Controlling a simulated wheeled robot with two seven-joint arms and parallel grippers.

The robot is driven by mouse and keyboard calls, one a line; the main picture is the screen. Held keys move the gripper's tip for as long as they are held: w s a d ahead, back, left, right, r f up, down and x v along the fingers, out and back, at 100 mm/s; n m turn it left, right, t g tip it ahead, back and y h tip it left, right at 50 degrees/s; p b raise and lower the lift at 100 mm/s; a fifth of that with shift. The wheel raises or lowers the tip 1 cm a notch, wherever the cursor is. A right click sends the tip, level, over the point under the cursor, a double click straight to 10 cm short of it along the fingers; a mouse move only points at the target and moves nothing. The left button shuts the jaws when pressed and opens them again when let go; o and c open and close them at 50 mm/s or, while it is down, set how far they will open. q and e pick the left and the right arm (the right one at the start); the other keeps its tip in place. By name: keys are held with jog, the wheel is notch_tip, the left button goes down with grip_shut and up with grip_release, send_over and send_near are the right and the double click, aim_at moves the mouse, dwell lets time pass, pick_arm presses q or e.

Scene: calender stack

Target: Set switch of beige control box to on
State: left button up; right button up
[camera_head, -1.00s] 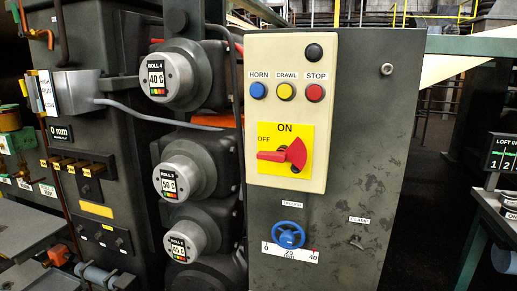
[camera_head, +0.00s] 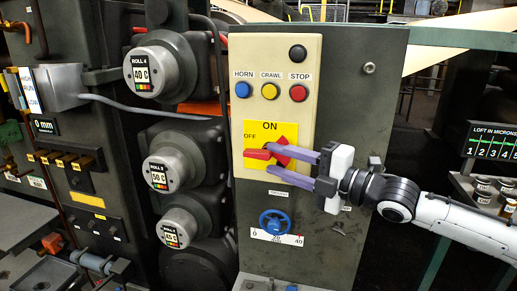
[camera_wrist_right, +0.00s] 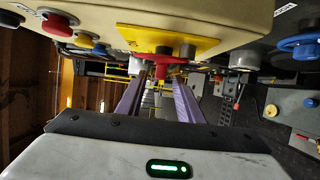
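The beige control box (camera_head: 306,75) is mounted on the dark cabinet's front. Its red switch (camera_head: 257,154) sits on a yellow plate (camera_head: 252,131), with the handle pointing left at OFF; ON is printed above. My right gripper (camera_head: 281,162) comes in from the right. Its two purple fingers are apart, with the tips in front of the switch, partly covering its right and lower side. In the right wrist view the red switch (camera_wrist_right: 162,63) shows just beyond and between the fingertips (camera_wrist_right: 160,80). I cannot tell whether they touch it. My left gripper is not in view.
Horn, crawl and stop buttons (camera_head: 298,93) and a black button (camera_head: 298,53) sit above the switch. A blue handwheel (camera_head: 277,223) is below, near the lower finger. Roll housings (camera_head: 154,70) stand close on the left.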

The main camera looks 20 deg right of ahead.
aim_at(258, 151)
jog(key=p+x, duration=0.1)
jog(key=x, duration=0.5)
jog(key=shift+c, duration=0.4)
grip_shut()
jog(key=shift+f, duration=0.1)
